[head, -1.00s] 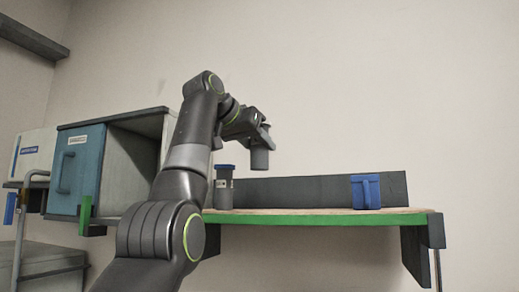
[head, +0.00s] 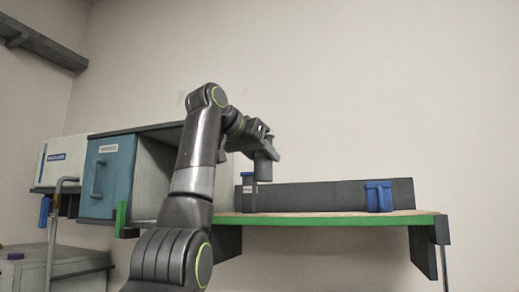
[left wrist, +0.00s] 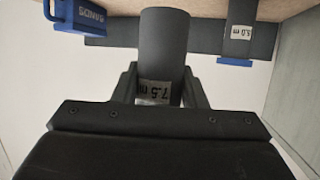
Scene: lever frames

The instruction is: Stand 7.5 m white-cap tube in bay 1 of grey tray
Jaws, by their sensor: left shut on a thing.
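My left gripper (head: 263,150) is shut on a dark grey tube (left wrist: 164,45) with a "7.5 m" label, which shows in the left wrist view. In the head view the held tube (head: 265,171) hangs upright below the jaws, its lower end above the shelf. Its cap is hidden by the gripper. A long dark grey piece (head: 320,195) stands along the back of the shelf; I cannot tell whether it is the grey tray, and no bays show. My right gripper is not in view.
A blue-capped grey tube (head: 249,195) stands close by the held tube. A blue labelled block (head: 378,196) is at the right of the green-edged shelf (head: 330,220). An open-fronted cabinet (head: 160,175) and a teal panel (head: 108,175) are left. The shelf between tube and block looks clear.

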